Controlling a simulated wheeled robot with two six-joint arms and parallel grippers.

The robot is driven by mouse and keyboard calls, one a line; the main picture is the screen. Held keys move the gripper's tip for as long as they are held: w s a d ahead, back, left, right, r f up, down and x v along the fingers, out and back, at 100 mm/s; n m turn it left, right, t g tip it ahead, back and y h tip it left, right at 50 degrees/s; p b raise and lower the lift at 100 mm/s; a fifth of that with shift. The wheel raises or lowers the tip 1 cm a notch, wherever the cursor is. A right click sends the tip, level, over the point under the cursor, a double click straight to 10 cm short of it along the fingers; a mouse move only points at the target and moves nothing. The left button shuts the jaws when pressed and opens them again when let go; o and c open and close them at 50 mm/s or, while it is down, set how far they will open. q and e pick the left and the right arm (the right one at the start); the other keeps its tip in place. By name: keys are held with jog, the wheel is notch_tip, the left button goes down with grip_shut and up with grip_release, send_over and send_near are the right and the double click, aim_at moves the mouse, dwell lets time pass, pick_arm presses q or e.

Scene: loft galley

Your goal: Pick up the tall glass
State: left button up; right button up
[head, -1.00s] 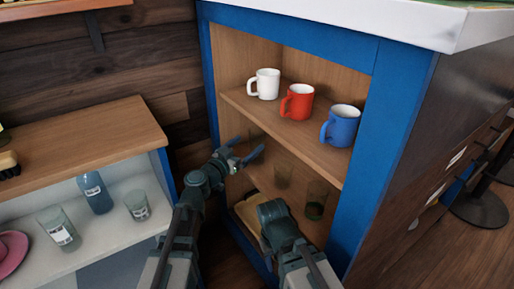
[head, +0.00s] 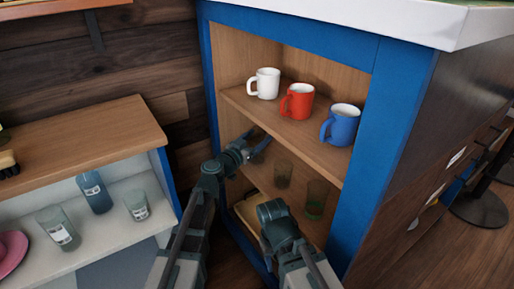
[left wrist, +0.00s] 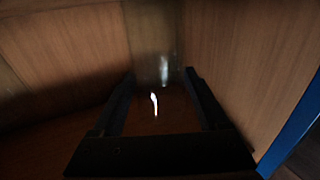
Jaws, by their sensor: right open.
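A clear glass (left wrist: 164,70), faint and dark, stands ahead of my left gripper, showing mainly as bright glints in the left wrist view; it appears to be the tall glass. My left gripper (head: 258,146) reaches into the lower compartment of the blue-framed cabinet. Its two fingers (left wrist: 160,76) are open, with the glass in line with the gap; whether it is between the tips I cannot tell. In the head view the gripper largely hides that glass. My right gripper (head: 272,214) is low in front of the cabinet, open, its fingers hidden from view.
Two more glasses, one (head: 283,175) and a greenish one (head: 316,199), stand right of my left gripper. White (head: 268,84), red (head: 297,102) and blue (head: 343,126) mugs stand on the shelf above (head: 250,103). The blue frame (head: 362,200) bounds the opening. Bottle and glasses stand left.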

pick_arm(q)
jog(key=c, duration=1.1)
jog(key=shift+r, duration=0.2)
pick_arm(e)
jog(key=shift+r, duration=0.2)
